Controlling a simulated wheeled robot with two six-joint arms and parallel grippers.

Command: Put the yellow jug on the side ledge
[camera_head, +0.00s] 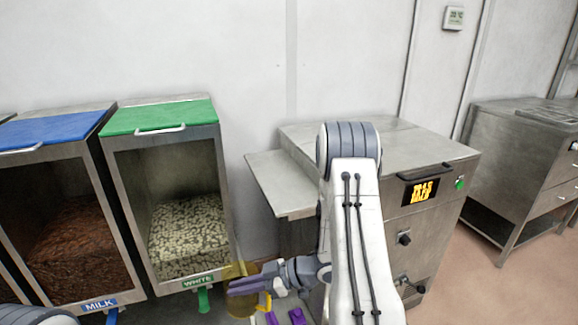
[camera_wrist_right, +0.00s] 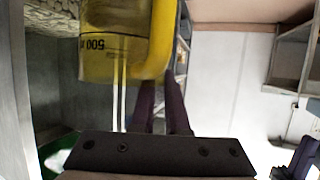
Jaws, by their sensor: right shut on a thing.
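The see-through yellow jug (camera_head: 238,298) is at the lower middle of the head view, just right of the green tap under the WHITE bin. In the right wrist view the jug (camera_wrist_right: 108,60) fills the upper left, with a 500 mark and a solid yellow handle. My right gripper (camera_head: 236,286) is shut on the jug at its handle side. I cannot tell what the jug holds. The side ledge (camera_head: 283,184) is a bare metal shelf on the left of the machine. My left gripper (camera_head: 284,317) shows only as two spread purple fingertips at the bottom edge, with nothing visible between them.
The WHITE bin (camera_head: 222,170) with its green lid and the MILK bin (camera_head: 110,190) with its blue lid stand at left. The steel machine (camera_head: 430,225) with a lit display is behind my right arm. A steel cabinet (camera_head: 530,150) stands at far right.

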